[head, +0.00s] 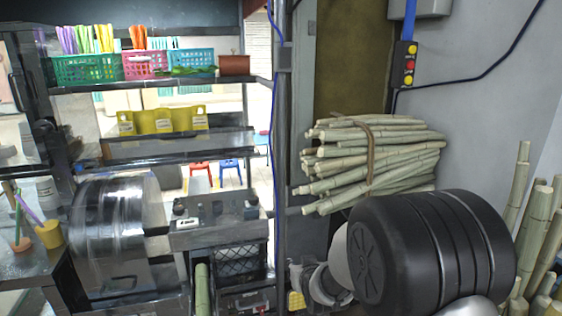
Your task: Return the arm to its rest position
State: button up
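My gripper cannot be made out in the head view, so I cannot see whether it is open or shut or holds anything. The sugarcane press stands at the left and centre, with a shiny metal drum (108,226) and a grey box with knobs (213,217) on top. A single green cane piece (202,290) stands low below that box. A tied bundle of pale green canes (372,162) lies at the right centre, its cut ends facing left.
Shelves (160,83) at upper left hold a green basket (88,69), pink basket (145,66) and blue basket (192,61). A yellow holder (162,120) sits below. Upright canes (530,235) stand at far right. A switch box (404,64) hangs on the wall. A post (281,150) divides the view.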

jog(key=s+d+r+g+h, duration=0.1)
jog(key=s+d+r+g, duration=0.15)
jog(key=s+r, duration=0.45)
jog(key=s+d+r+g, duration=0.1)
jog(key=s+d+r, duration=0.3)
jog(key=s, duration=0.6)
jog(key=s+d+r+m+g, duration=0.1)
jog(key=s+d+r+g, duration=0.1)
jog(key=s, duration=1.9)
jog(key=shift+s+r+m+g+h, duration=0.15)
jog(key=shift+s+m+g+h, duration=0.15)
jog(key=shift+s+g, duration=0.15)
jog(key=shift+w, duration=0.1)
